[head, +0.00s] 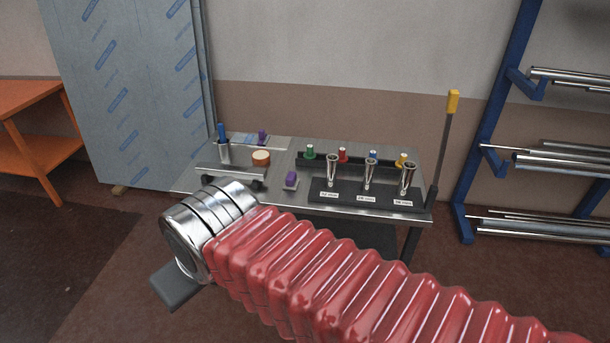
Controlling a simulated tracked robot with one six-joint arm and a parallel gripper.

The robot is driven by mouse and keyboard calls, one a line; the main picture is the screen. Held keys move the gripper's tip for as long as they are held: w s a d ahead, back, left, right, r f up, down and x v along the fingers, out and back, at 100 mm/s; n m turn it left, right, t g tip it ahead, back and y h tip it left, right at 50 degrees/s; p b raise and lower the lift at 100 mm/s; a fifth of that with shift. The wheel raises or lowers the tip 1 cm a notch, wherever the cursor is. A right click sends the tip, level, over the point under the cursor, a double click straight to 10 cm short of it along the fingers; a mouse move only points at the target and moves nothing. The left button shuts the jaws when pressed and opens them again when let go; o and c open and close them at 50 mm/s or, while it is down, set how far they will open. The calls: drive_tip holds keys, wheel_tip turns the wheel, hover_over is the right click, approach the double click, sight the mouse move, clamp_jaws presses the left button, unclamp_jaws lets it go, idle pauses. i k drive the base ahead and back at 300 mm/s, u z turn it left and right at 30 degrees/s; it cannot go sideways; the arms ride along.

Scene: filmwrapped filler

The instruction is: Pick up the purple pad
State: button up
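Two small purple things are on the metal table (300,205). One purple pad (291,177) sits on a small pale block near the table's front middle. Another purple piece (262,136) stands near the back left edge, on or beside a pale flat sheet. I cannot tell more of their shape at this size. My arm, with red bellows and a chrome wrist, crosses in front of the table. A grey flat part below the wrist seems to be part of my gripper (177,287). It is apart from both purple things, and its fingers are mostly hidden.
Three metal cones (370,173) stand in a labelled black holder, with colored-bodied knobs (342,155) behind. A blue rack (497,120) holds metal bars at right.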

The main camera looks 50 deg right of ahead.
sight(291, 183)
drive_tip(key=z, duration=0.4)
drive_tip(key=i, duration=0.55)
drive_tip(key=z, duration=0.65)
drive_tip(key=i, duration=0.9)
drive_tip(key=z, duration=0.1)
